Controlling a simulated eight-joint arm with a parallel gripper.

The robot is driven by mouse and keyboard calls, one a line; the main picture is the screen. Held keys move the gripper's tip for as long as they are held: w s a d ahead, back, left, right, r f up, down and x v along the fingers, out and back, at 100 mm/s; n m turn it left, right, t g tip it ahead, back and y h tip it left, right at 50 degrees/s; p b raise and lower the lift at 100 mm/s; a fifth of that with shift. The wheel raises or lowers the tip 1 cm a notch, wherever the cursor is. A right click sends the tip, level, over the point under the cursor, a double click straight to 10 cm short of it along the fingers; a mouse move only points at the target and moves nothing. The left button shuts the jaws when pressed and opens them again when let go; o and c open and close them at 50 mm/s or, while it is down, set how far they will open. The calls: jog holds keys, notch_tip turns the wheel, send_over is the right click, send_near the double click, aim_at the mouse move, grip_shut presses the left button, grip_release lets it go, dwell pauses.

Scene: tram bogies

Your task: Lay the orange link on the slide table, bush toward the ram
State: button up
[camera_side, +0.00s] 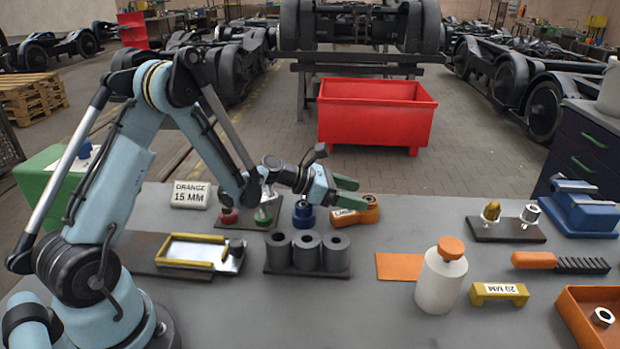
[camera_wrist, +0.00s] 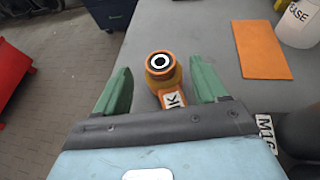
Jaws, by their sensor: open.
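The orange link (camera_side: 366,211) lies on the grey bench, its thick round end with a dark-ringed bush to the right in the side view. A white label on it is partly readable. My gripper (camera_side: 354,193) is open above the link, pointing right. In the wrist view the link (camera_wrist: 168,84) shows between the two green fingers (camera_wrist: 163,85), bush end away from the palm; its near end is hidden by the gripper. A yellow-railed fixture with a bright metal plate (camera_side: 234,260), apparently the slide table, is left on the bench. I cannot make out the ram.
Three grey cylinders (camera_side: 308,252) stand in a holder between the link and the railed fixture. An orange sheet (camera_side: 398,266), a white bottle (camera_side: 440,283) and a yellow gauge (camera_side: 498,292) are to the right.

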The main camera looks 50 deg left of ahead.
aim_at(369, 199)
jog(key=x, duration=0.5)
jog(key=shift+f, duration=0.25)
grip_shut()
